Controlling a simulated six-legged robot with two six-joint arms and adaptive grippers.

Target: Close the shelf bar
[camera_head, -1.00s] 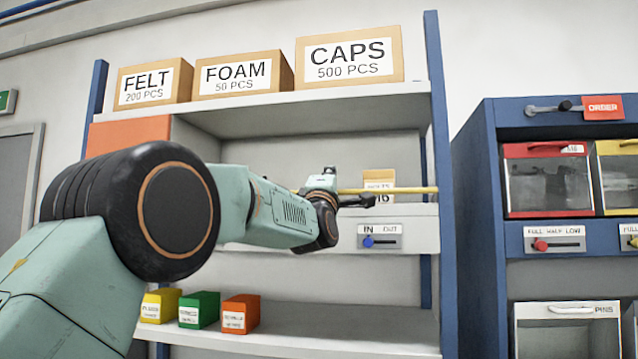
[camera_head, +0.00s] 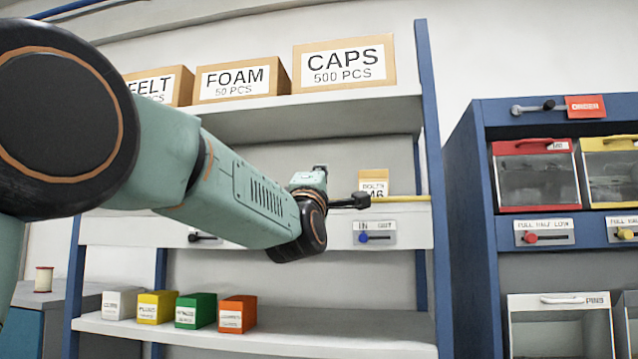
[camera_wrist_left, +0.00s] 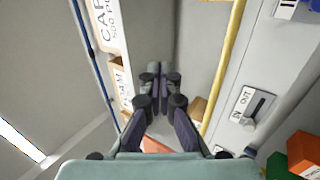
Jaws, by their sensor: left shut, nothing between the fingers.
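The yellow shelf bar (camera_head: 405,198) runs level across the front of the middle shelf opening; its left part is hidden behind my left arm in the head view. In the wrist view the bar (camera_wrist_left: 223,70) slants down past the right side of the gripper, with a gap between them in the picture. My left gripper (camera_head: 360,201) is shut and empty at the bar's height; whether it touches the bar is unclear in the head view. Its closed fingertips (camera_wrist_left: 157,68) show in the wrist view. A blue-knobbed IN/OUT slider (camera_head: 375,234) sits below the bar, its knob toward IN. My right gripper is out of view.
A BOLTS box (camera_head: 373,184) stands behind the bar. FOAM (camera_head: 235,82) and CAPS (camera_head: 343,65) boxes stand on the top shelf. Small coloured boxes (camera_head: 196,310) sit on the lower shelf. A blue cabinet (camera_head: 467,190) stands close to the right. The blue right upright (camera_head: 428,120) borders the shelf.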

